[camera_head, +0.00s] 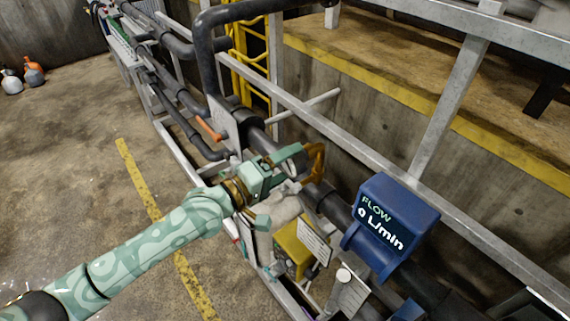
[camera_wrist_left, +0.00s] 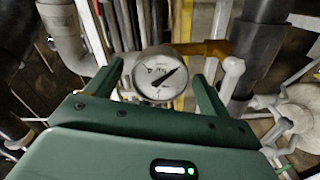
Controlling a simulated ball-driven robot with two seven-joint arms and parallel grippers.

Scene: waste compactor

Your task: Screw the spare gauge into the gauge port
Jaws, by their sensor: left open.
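My left gripper (camera_head: 284,187) is open over the pipework, its green fingers spread apart. In the left wrist view a round gauge (camera_wrist_left: 160,75) with a white face and dark needle shows between the two fingers, near their tips. I see no finger clearly touching it. I cannot tell whether it is the spare gauge or whether it is screwed into a port. Its lower edge is close to the gripper body, and what lies behind it is hidden. A brass-coloured pipe piece (camera_head: 316,162) is just beyond the fingers. My right gripper is not in view.
A blue flow meter (camera_head: 391,222) reading 0 L/min stands right of the gripper. A yellow box (camera_head: 292,252) with a label sits below it. Dark pipes and a grey metal rail (camera_head: 330,128) run behind.

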